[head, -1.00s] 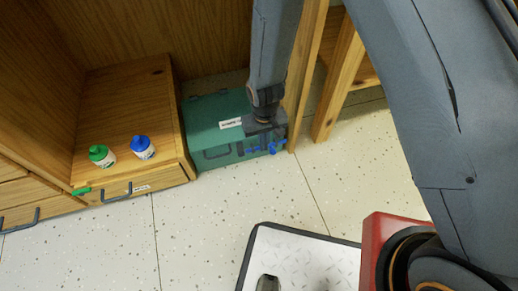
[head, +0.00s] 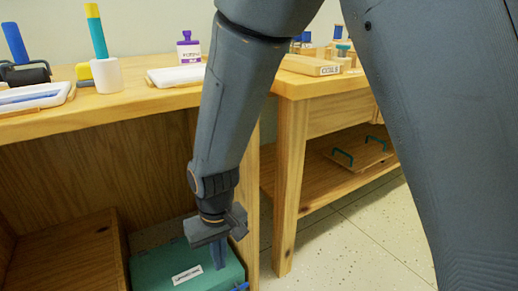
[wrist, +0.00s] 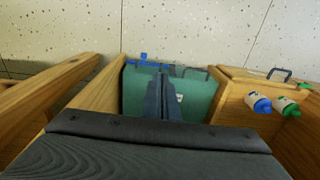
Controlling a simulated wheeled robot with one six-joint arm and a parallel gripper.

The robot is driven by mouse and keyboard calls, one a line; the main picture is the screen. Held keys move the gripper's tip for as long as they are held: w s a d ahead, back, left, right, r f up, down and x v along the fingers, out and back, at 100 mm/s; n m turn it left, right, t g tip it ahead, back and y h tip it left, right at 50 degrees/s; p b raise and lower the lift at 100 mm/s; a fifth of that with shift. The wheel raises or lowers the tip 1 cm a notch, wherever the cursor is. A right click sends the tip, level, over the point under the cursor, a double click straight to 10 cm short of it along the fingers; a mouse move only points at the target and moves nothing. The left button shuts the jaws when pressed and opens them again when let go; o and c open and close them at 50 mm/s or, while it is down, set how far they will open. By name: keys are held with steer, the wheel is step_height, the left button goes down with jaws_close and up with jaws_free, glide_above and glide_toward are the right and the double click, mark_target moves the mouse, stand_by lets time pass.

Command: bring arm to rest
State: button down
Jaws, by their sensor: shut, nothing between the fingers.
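My gripper (head: 218,254) points down at the end of my grey arm, with its fingers together and nothing between them. In the head view it is in front of the top of a green box (head: 150,272), which has a white label. In the wrist view my gripper (wrist: 162,84) reaches out over the same green box (wrist: 203,96). I cannot tell whether the fingertips touch the box.
A wooden table (head: 130,101) stands above the box, bearing a purple-capped bottle (head: 189,48) and trays. A second table (head: 310,85) is at the right. A wooden drawer unit (wrist: 238,92) with a blue-capped bottle (wrist: 258,103) and green-capped bottle (wrist: 286,107) adjoins the box.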

steer(key=s+d+r+y+p, duration=0.1)
steer(key=s+d+r, duration=0.3)
steer(key=s+r, duration=0.45)
steer(key=s+d+r+p, duration=0.1)
steer(key=s+d+r, duration=0.4)
steer(key=r, duration=0.6)
steer(key=d+r+m+p, duration=0.2)
steer(key=d+r+p, duration=0.4)
steer(key=r+p, duration=0.3)
steer(key=d+r+m+h+p, duration=0.1)
steer(key=d+r+p, duration=0.6)
steer(key=p, duration=0.8)
steer(key=d+r+m+p, duration=0.3)
steer(key=d+r+p, duration=0.3)
steer(key=r+p, duration=0.6)
steer(key=shift+s+d+h+p, duration=0.3)
steer(key=shift+s+p, duration=0.1)
steer(key=shift+p, duration=0.2)
